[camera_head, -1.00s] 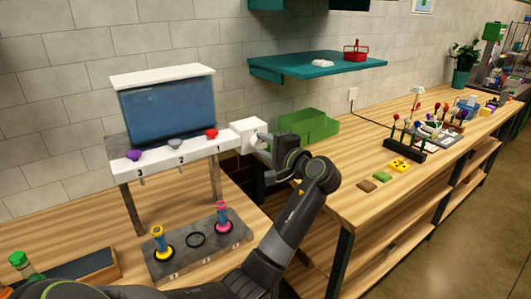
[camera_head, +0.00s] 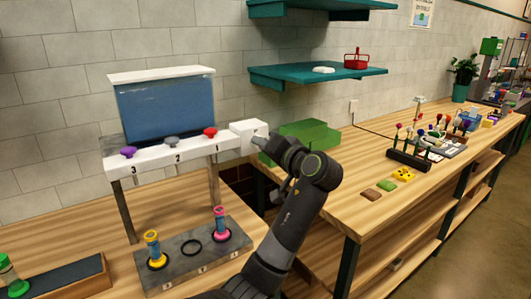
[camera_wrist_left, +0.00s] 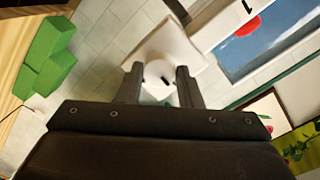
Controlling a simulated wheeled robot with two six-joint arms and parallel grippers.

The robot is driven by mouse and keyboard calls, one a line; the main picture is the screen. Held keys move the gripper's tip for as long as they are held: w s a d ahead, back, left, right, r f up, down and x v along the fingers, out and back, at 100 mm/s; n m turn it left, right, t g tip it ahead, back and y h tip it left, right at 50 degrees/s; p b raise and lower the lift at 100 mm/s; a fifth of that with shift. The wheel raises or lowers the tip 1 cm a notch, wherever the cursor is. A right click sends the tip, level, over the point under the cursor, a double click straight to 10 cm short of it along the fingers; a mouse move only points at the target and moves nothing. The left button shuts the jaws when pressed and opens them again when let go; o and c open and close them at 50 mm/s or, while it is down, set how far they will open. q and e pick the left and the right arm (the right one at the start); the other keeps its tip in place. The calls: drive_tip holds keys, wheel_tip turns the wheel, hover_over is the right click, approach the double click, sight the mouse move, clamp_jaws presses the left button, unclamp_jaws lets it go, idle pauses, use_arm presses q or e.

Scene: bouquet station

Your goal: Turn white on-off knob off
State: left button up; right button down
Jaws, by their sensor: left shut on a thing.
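The white on-off knob (camera_wrist_left: 158,70) sits on the side of a white box (camera_head: 245,132) at the right end of the dispenser. In the left wrist view the knob is round with a short black mark. My left gripper (camera_wrist_left: 160,76) has one finger on each side of it and is shut on it. In the head view the gripper (camera_head: 262,142) is at the box's right side, and the arm hides most of the knob. My right gripper does not show.
The dispenser has a blue tank (camera_head: 168,108) and purple, grey and red knobs above a grey tray (camera_head: 194,258) holding yellow and pink vials. A green bin (camera_head: 308,134) stands close behind my gripper. Teal shelves (camera_head: 318,74) hang above.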

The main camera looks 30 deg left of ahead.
use_arm(q)
drive_tip(key=shift+n, duration=0.4)
drive_tip(key=o, duration=1)
drive_tip(key=shift+c, duration=0.2)
drive_tip(key=b+v, duration=0.5)
drive_tip(key=v, duration=1.2)
drive_tip(key=shift+s, duration=0.25)
drive_tip(key=shift+d+f, duration=0.1)
